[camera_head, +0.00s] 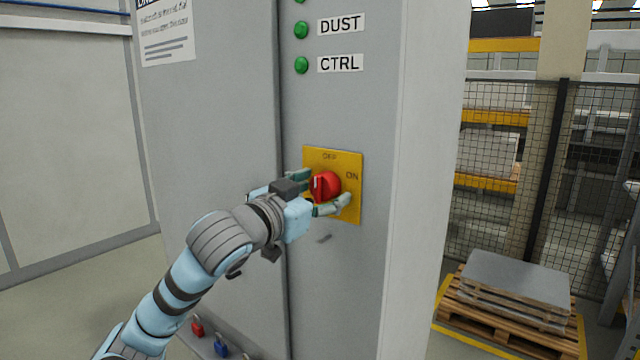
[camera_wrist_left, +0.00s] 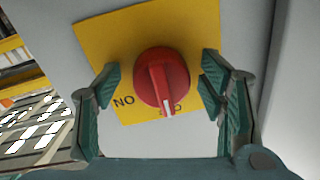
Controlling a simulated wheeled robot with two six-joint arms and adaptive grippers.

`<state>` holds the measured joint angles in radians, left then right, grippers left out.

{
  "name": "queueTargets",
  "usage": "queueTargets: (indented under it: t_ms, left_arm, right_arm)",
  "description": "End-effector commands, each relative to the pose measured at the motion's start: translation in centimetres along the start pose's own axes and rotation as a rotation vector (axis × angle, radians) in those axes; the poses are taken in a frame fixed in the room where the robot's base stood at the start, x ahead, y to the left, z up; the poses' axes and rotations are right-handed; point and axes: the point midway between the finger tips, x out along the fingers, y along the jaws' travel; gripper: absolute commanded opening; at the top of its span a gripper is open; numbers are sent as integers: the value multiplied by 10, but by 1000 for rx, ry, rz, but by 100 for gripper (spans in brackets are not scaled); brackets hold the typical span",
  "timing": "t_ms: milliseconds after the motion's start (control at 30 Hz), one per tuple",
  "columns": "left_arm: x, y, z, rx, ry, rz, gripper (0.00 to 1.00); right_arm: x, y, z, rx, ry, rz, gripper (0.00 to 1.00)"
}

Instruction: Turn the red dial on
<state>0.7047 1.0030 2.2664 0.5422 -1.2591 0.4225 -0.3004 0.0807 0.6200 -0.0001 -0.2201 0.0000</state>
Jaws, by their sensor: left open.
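The red dial (camera_head: 327,186) sits on a yellow plate (camera_head: 347,211) marked OFF at the top and ON at the right, on the grey cabinet front. In the left wrist view the dial (camera_wrist_left: 160,78) has a raised grip bar whose white mark points at the OFF label. My left gripper (camera_head: 318,191) is open, with one finger on either side of the dial. In the left wrist view (camera_wrist_left: 160,84) a gap shows between each fingertip and the dial. The ON label (camera_wrist_left: 123,102) shows there beside the left finger. My right gripper is in neither view.
Green lamps labelled DUST (camera_head: 301,30) and CTRL (camera_head: 301,65) are above the plate. Red (camera_head: 197,327) and blue (camera_head: 221,345) padlocks are low on the cabinet. A mesh fence (camera_head: 500,170) and a loaded pallet (camera_head: 515,310) stand at the right.

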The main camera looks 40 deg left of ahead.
Motion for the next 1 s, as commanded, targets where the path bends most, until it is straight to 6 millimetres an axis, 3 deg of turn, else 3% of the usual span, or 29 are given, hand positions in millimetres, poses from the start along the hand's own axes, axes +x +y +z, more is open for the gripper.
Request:
queueTargets:
  t_ms: [167, 400, 467, 1000]
  left_arm:
    - [0, 0, 0, 0, 0, 0, 61]
    - [0, 0, 0, 0, 1, 1, 22]
    - [0, 0, 0, 0, 1, 1, 15]
    - [0, -1, -1, 148, 10, -1, 15]
  right_arm:
    - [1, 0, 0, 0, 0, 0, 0]
    - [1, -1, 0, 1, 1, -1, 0]
    - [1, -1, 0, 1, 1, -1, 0]
    - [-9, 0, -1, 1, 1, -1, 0]
